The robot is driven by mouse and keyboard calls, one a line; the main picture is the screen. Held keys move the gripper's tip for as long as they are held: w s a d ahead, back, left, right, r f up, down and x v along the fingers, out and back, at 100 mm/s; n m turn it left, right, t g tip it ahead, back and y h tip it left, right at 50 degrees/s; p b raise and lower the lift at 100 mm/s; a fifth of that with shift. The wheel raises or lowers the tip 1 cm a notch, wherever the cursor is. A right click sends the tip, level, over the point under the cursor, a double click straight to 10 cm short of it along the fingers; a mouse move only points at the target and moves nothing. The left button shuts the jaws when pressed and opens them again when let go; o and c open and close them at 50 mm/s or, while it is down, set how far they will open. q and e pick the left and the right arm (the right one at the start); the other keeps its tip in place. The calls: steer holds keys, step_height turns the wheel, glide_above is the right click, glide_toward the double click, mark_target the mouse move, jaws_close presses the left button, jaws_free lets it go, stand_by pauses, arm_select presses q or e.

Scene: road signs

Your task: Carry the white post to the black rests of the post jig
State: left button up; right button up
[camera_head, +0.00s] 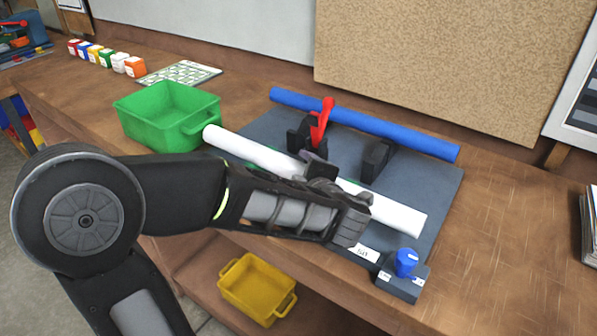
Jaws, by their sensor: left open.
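The white post (398,213) lies slantwise across the front of the jig's grey board. Its left end reaches past the board beside the green bin. The post jig (435,180) has two black rests, a right one (375,159) and a left one (297,136) beside a red lever (321,124). The post is in front of the rests, apart from the right one. My left gripper (338,196) is open at the middle of the post and hides part of it. I cannot tell whether its fingers touch the post. My right gripper is not in view.
A blue post (400,137) lies along the back of the board. A small block with a blue knob (406,262) is at the front right. The green bin (160,112) stands left. A yellow bin (255,287) is on the lower shelf.

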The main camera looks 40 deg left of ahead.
arm_select(q)
steer(key=shift+c, duration=0.6)
jaws_close()
stand_by(0.5)
